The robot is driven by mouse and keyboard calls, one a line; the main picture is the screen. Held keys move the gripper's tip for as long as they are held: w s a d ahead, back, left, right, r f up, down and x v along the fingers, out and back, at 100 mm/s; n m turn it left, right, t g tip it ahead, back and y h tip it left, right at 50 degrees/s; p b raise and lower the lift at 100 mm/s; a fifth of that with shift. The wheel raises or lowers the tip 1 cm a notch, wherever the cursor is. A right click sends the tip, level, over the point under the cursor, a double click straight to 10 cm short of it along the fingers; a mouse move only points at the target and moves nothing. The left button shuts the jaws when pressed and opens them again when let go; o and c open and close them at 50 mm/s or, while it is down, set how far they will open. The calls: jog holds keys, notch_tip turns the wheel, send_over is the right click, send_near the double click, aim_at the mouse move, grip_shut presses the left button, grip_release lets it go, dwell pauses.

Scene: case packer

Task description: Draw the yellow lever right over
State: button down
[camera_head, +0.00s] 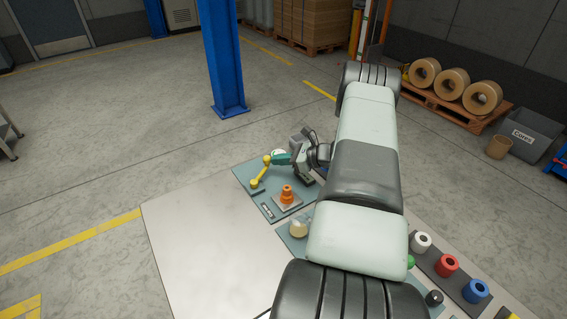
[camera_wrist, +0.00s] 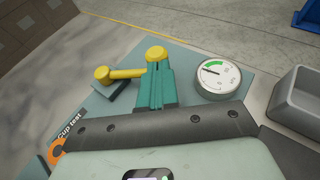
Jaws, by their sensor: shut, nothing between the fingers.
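The yellow lever (camera_head: 261,172) is on the teal panel at the far end of the table. In the wrist view the lever (camera_wrist: 126,74) runs from a round yellow end on a small dark base at left to a yellow knob (camera_wrist: 155,53) at right. My gripper (camera_head: 277,159) comes from the right, its teal fingers shut with nothing between them. In the wrist view the fingertips (camera_wrist: 157,66) are right at the knob, overlapping its near side. I cannot tell whether they touch it. Part of the lever arm's knob end is hidden behind the fingers.
A round white gauge (camera_wrist: 217,78) stands just right of the fingers. A grey open bin (camera_wrist: 298,100) is further right. The table's left part (camera_head: 200,240) is clear.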

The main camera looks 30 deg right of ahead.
jog(key=shift+w, duration=0.35)
jog(key=shift+w+a, duration=0.15)
jog(key=d+f+v, duration=0.1)
jog(key=v, duration=1.3)
jog(key=shift+d, duration=0.2)
jog(key=shift+w+f, duration=0.1)
jog(key=shift+w, duration=0.05)
